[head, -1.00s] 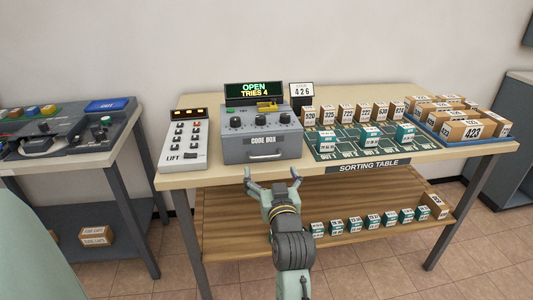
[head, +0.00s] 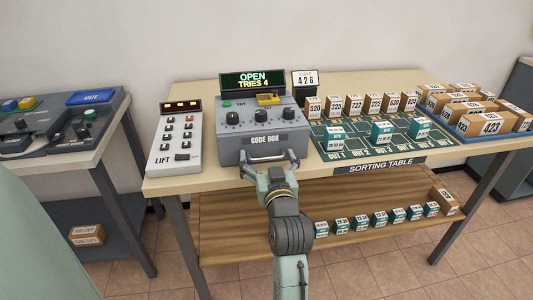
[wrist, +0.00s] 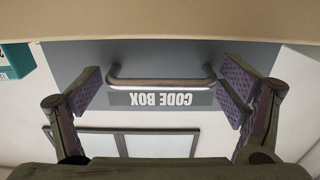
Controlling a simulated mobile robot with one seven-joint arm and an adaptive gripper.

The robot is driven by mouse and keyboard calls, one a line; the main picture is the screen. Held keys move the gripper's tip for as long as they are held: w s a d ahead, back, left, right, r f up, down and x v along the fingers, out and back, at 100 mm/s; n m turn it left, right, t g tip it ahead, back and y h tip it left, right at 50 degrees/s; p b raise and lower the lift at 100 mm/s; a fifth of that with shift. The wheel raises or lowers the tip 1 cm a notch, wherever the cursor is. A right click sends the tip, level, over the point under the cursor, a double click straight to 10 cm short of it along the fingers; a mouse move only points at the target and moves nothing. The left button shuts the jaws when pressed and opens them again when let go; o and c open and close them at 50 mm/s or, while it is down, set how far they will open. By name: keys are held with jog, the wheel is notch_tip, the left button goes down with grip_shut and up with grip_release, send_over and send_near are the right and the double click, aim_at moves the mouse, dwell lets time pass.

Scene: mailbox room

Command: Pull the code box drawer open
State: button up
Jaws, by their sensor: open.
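The code box (head: 240,143) is a grey box with black knobs, standing on the sorting table. Its display (head: 253,81) reads OPEN, TRIES 4. The drawer front carries a CODE BOX label and a metal bar handle (head: 266,157). My gripper (head: 269,165) is open in front of the drawer front. In the wrist view the handle (wrist: 161,83) lies between the two spread fingers, a finger on either side, with gaps left and right. The drawer looks shut.
A white LIFT panel (head: 175,140) stands left of the code box. A green mat (head: 355,143) with boxes and teal packets lies to the right. A wooden lower shelf (head: 240,225) is below the table edge, under my gripper.

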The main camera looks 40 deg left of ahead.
jog(key=shift+c, duration=0.2)
jog(key=shift+r, duration=0.1)
jog(key=c, duration=1.4)
jog(key=shift+d, duration=0.1)
